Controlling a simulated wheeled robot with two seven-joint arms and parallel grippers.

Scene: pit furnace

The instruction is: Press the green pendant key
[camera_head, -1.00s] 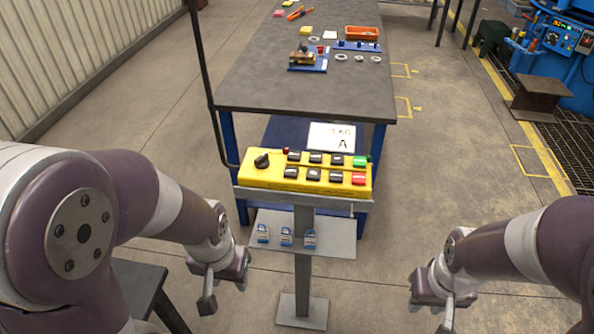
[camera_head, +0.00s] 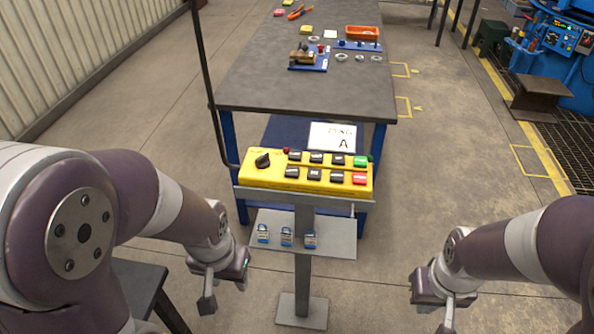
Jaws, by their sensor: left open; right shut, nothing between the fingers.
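The yellow pendant (camera_head: 304,185) lies on a stand in front of the workbench. Its green key (camera_head: 360,161) is at the right end of the upper row, above the red key (camera_head: 359,179). Several black keys and a black rotary knob (camera_head: 262,160) are to the left. My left gripper (camera_head: 224,295) is open and empty, low and left of the stand. My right gripper (camera_head: 443,318) is shut and empty, low and right of the stand. Neither gripper touches the pendant.
Blue padlocks (camera_head: 286,236) sit on a shelf (camera_head: 335,246) below the pendant. The workbench (camera_head: 300,92) behind holds an orange tray (camera_head: 362,32) and small parts. A white card marked A (camera_head: 332,135) stands behind the pendant. The floor right of the stand is clear.

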